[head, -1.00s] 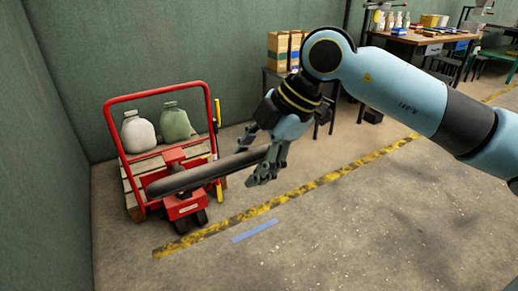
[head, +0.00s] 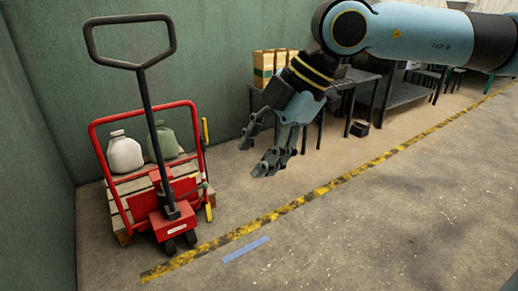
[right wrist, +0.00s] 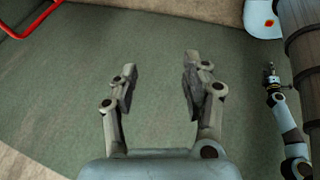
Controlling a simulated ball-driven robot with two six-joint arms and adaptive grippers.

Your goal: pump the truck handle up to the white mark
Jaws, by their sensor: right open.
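The red pallet truck (head: 172,227) stands at the left in the head view. Its black handle (head: 148,120) stands nearly upright, with the loop grip at the top. A yellow upright (head: 208,200) stands at the truck's right side; I cannot make out a white mark on it. My right gripper (head: 256,157) is open and empty, right of the handle and apart from it. In the right wrist view its two fingers (right wrist: 160,78) are spread with nothing between them. Part of another arm with a small gripper (right wrist: 270,72), seemingly my left, shows at that view's right edge.
A white sack (head: 124,154) and a green sack (head: 163,144) sit on the wooden pallet (head: 118,208) behind the red frame. A dark table (head: 352,80) with cartons stands behind my gripper.

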